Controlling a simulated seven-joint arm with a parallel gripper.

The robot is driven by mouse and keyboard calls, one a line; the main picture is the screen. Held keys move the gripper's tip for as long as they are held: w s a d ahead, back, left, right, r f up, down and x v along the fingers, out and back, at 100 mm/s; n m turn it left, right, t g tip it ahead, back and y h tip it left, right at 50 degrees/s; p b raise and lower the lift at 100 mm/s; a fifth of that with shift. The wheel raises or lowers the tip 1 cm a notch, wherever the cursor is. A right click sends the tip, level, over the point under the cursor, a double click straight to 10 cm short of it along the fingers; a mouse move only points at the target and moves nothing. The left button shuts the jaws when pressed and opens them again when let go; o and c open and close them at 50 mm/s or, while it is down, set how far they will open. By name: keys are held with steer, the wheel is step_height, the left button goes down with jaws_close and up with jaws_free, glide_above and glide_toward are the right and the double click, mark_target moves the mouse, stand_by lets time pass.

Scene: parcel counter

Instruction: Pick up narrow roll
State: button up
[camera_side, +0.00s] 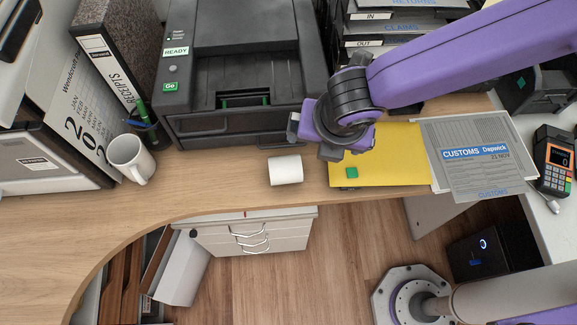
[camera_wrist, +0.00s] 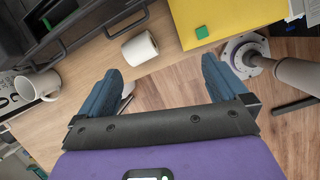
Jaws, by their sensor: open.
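The narrow roll is a small white roll (camera_side: 285,170) lying on its side on the wooden desk, in front of the black printer. It also shows in the wrist view (camera_wrist: 140,49), near the top, with the dark hole of its core visible at one end. My gripper (camera_side: 313,135) is above the desk, to the upper right of the roll in the side view. In the wrist view its two blue fingers (camera_wrist: 162,75) are spread apart with nothing between them. The roll lies beyond the fingertips, apart from them.
The black printer (camera_side: 243,60) stands behind the roll. A yellow envelope (camera_side: 395,155) with a small green block (camera_side: 351,172) lies to the right. A white mug (camera_side: 130,158) stands left. The desk's front edge is close to the roll; desk between mug and roll is clear.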

mark_target(285, 164)
steer(key=s+a+f+n, duration=0.1)
steer(key=a+f+n, duration=0.25)
steer(key=a, duration=0.25)
steer(key=x, duration=1.1)
steer(key=shift+w+f, duration=0.1)
steer(key=shift+f, duration=0.15)
steer(key=shift+t, duration=0.3)
steer(key=shift+x, duration=2.85)
steer(key=shift+w+a+r, duration=0.15)
steer(key=shift+a, duration=0.05)
steer(key=c, duration=1)
